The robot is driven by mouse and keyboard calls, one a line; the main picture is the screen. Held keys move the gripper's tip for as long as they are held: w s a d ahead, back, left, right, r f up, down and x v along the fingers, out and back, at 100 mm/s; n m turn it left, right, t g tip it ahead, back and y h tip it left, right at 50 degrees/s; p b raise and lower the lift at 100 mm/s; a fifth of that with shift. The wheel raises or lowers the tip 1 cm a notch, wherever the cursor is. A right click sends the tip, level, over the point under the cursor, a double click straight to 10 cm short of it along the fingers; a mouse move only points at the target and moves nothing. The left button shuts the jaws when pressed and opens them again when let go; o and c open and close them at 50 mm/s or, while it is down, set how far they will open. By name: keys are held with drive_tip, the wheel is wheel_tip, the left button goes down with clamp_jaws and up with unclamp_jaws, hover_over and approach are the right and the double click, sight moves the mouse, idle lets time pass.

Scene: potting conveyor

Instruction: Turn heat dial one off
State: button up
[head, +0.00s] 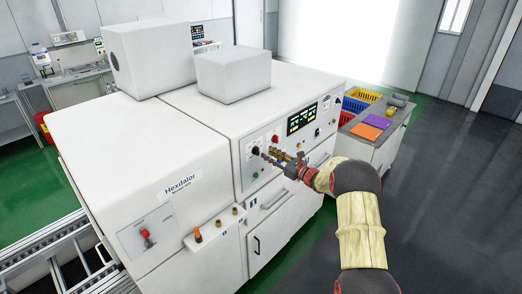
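A white machine (200,117) labelled Hexdalor fills the middle of the head view. Its control panel carries a black dial (255,151) at the left end and a display (301,117) with green readouts. I cannot read the dial labels, so I cannot tell which is heat dial one or how it is set. My gripper (268,155) is in front of the panel's left part, just right of the black dial, and hides some of the panel. At this size I cannot tell whether it touches a control or whether its fingers are open.
A red-knobbed lever (146,234) is on the machine's left front. A small ledge with an orange-handled item (198,235) juts out below. A grey cart (382,128) with orange and purple sheets stands right. Dark floor at right is clear.

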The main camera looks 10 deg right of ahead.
sight(257, 151)
drive_tip(key=p+x, duration=0.1)
drive_tip(key=x, duration=0.4)
drive_tip(key=shift+w+a, duration=0.2)
drive_tip(key=shift+c, duration=1.2)
clamp_jaws()
